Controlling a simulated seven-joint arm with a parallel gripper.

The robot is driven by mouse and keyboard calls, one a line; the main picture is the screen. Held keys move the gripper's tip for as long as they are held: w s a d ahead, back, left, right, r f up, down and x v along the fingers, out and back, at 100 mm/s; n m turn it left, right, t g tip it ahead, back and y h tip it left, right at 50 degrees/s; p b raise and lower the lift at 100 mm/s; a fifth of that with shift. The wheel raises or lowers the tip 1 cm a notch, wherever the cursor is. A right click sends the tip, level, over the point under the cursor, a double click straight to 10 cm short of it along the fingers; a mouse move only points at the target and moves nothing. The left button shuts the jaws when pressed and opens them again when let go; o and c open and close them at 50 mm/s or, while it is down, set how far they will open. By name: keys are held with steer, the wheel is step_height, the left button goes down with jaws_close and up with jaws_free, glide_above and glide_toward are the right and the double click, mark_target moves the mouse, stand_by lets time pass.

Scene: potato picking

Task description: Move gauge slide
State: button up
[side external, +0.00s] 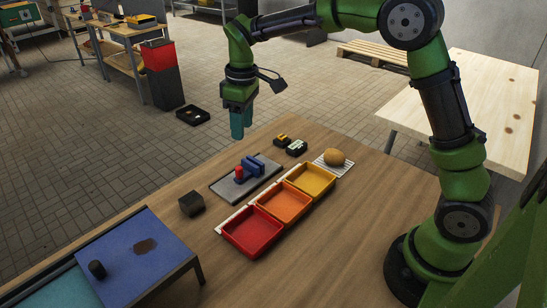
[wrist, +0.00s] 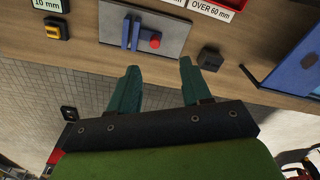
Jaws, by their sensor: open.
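The gauge is a grey plate (side external: 226,190) lying on the wooden table, with upright blue jaws (side external: 254,166) and a red knob (side external: 239,174). In the wrist view the plate (wrist: 174,30) is at the top centre. There the two blue jaws (wrist: 131,32) stand side by side, with the red knob (wrist: 155,41) to their right. My gripper (side external: 239,134) is open and empty, above and beyond the far edge of the table. In the wrist view its teal fingers (wrist: 160,68) are apart, with the gauge ahead of them and not between them.
Red (side external: 251,232), orange (side external: 284,203) and yellow (side external: 311,180) trays stand in a row beside the gauge. A potato (side external: 334,157) sits on a white pad. A dark block (side external: 192,203) lies left of the plate; a yellow-and-black device (side external: 282,140) and a display block (side external: 297,147) lie behind.

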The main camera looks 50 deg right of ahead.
mark_target(239, 167)
steer(key=w+f+n, duration=0.1)
steer(key=f, duration=0.4)
steer(key=f+n, duration=0.1)
steer(key=f, duration=0.4)
steer(key=w+f+n, duration=0.1)
steer(key=f, duration=0.4)
steer(key=shift+w+f+n, duration=0.3)
steer(key=shift+w+n, duration=0.05)
steer(key=shift+n, duration=0.05)
jaws_close()
